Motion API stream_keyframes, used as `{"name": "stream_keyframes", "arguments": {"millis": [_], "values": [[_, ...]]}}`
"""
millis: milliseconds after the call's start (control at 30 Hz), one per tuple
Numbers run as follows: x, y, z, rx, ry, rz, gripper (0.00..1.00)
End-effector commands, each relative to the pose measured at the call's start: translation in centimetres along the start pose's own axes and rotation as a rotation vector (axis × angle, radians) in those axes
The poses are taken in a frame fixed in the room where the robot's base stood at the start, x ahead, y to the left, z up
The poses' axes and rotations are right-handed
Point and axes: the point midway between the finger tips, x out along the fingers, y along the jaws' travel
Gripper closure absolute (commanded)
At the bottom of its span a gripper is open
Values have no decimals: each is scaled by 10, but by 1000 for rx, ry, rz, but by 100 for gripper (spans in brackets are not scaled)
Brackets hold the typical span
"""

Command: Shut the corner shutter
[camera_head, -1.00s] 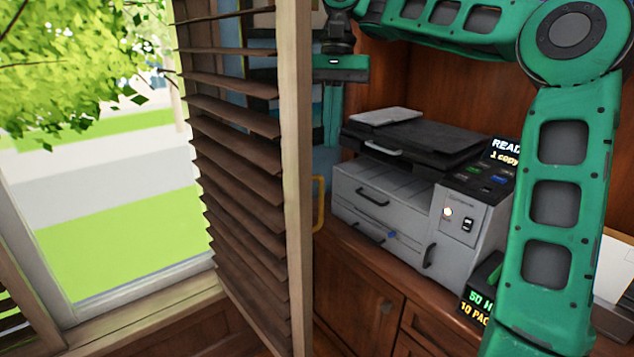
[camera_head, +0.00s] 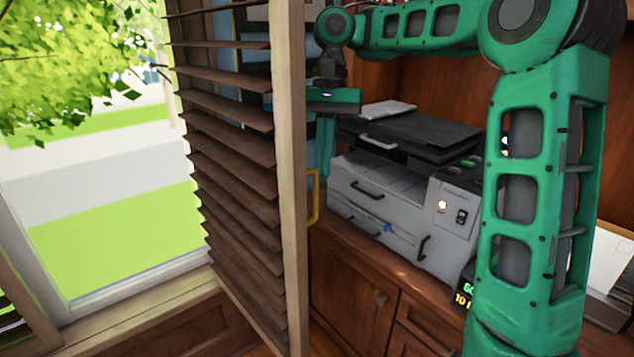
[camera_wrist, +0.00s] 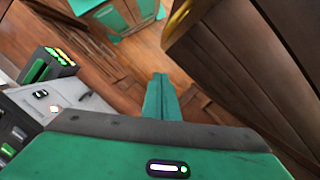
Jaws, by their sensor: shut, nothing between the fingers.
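The brown slatted shutter (camera_head: 232,160) stands open, swung out from the window at the left. Its pale outer edge post (camera_head: 291,180) is nearest me, and a yellow handle (camera_head: 314,196) shows just right of it. My gripper (camera_head: 325,172) is behind the shutter's edge post, shut and empty, fingers pointing down just above the handle. The post hides part of the gripper. In the wrist view, the shut fingers (camera_wrist: 162,98) are beside the dark wooden shutter (camera_wrist: 235,70), and the yellow handle (camera_wrist: 178,24) shows ahead. I cannot tell whether they touch the shutter.
A grey printer (camera_head: 405,195) stands on the wooden cabinet (camera_head: 345,270) right of my gripper. A dark box with lit text (camera_head: 463,292) sits beside it. The window sill (camera_head: 150,305) is clear, with bright outdoors beyond.

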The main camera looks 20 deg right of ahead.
Motion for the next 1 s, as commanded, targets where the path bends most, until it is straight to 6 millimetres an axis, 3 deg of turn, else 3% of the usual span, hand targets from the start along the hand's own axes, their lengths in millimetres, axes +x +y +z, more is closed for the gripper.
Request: {"name": "stream_keyframes", "arguments": {"millis": [800, 1000], "values": [[25, 0, 2, -2, 0, -2, 100], [31, -1, 25, -5, 0, -1, 100]]}}
